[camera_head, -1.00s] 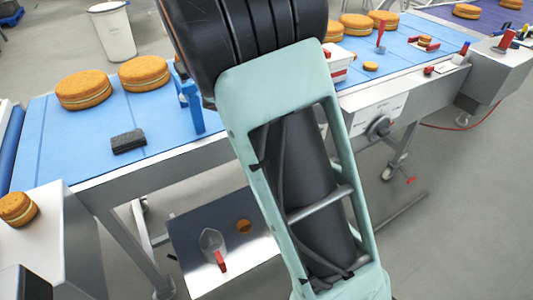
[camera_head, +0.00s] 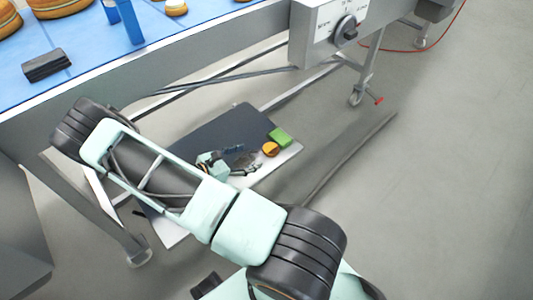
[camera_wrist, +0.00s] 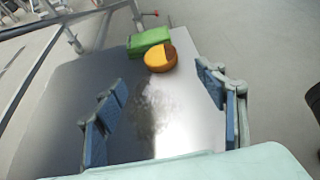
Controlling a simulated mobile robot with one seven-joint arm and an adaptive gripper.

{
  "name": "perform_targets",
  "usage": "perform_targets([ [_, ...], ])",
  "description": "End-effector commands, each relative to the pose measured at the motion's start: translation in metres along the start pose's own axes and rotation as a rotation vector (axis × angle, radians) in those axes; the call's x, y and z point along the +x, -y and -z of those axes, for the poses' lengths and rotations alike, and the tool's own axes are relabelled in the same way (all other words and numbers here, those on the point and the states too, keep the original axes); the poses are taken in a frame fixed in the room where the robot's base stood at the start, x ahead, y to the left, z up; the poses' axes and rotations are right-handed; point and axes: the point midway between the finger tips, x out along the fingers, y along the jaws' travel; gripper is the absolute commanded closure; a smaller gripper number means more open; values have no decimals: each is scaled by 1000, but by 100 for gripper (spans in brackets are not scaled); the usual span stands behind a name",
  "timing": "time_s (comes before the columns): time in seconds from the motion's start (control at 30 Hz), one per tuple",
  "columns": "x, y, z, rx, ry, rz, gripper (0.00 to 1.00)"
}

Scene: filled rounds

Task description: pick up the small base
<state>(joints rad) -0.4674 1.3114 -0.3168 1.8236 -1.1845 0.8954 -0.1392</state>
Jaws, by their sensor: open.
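A small round orange-brown base (camera_head: 270,149) lies on the low grey shelf (camera_head: 287,160) under the blue-topped table. It also shows in the wrist view (camera_wrist: 160,59), beyond my fingertips, with its right part darker in shade. A green block (camera_head: 281,137) lies right behind it; in the wrist view the block (camera_wrist: 149,39) looks close against the base. My gripper (camera_head: 243,163) is low over the shelf, left of the base in the head view. In the wrist view my gripper (camera_wrist: 162,82) is open, its blue-padded fingers wide apart with nothing between them.
The table's steel side rail (camera_head: 190,65) and legs stand over and around the shelf. On the blue top (camera_head: 90,50) are large filled rounds and a dark block (camera_head: 46,65). A control box with a knob (camera_head: 345,28) is at upper right. The floor to the right is clear.

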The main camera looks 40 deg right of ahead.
Motion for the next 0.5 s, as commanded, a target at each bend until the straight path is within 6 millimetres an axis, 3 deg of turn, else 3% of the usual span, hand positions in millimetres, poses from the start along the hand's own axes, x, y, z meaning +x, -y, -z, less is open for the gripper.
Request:
perform_targets([
  [0.33, 47, 1, 2, -3, 2, 1, 35],
  [0.5, 59, 1, 1, -3, 2, 0, 35],
])
